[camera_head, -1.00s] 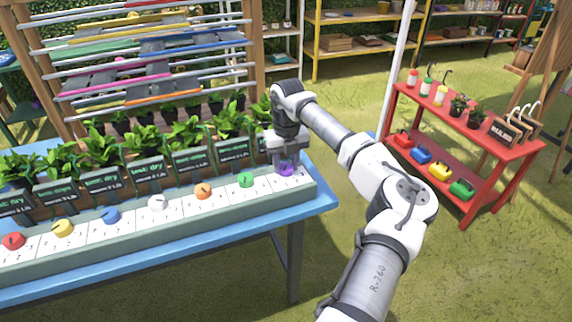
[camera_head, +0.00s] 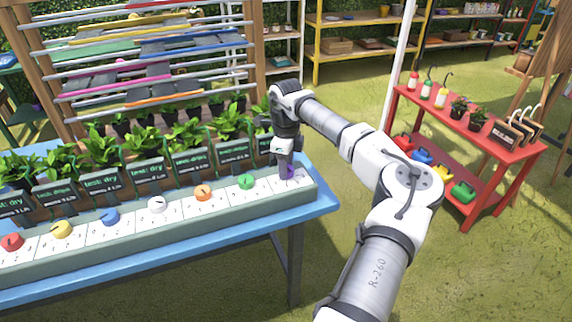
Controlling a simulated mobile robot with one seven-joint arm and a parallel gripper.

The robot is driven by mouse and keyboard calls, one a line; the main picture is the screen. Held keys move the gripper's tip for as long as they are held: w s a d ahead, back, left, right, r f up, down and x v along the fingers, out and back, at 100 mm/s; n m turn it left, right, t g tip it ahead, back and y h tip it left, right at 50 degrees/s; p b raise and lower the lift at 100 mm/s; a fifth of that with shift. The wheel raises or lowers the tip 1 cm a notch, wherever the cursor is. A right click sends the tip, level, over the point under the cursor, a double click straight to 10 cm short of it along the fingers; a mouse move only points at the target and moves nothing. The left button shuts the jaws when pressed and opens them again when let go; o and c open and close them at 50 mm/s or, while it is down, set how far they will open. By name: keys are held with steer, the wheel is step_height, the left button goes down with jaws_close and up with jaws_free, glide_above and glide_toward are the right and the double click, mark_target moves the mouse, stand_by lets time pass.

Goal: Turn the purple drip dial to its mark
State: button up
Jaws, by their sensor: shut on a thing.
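The purple drip dial (camera_head: 292,172) is at the right end of the row of dials on the long grey panel (camera_head: 150,230). My gripper (camera_head: 287,172) points down over it and is shut on it. The fingers hide most of the dial, so I cannot see its pointer or its mark. White label plates with small markings lie around the dials. The small dark screen (camera_head: 264,145) behind the purple dial is largely covered by my wrist.
Green (camera_head: 246,181), orange (camera_head: 203,193), white (camera_head: 157,204) and other dials line the panel to the left. Dark screens and potted plants stand close behind. The blue table (camera_head: 318,204) ends just right of the panel. A red shelf (camera_head: 500,146) stands further right, beyond open grass.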

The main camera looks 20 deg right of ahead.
steer(key=n, duration=0.4)
steer(key=shift+a+r+n, duration=0.1)
steer(key=shift+n, duration=2)
steer(key=o, duration=1)
step_height(320, 180, up, 14)
steer(key=shift+w+f+b, duration=0.15)
steer(key=shift+b, duration=0.5)
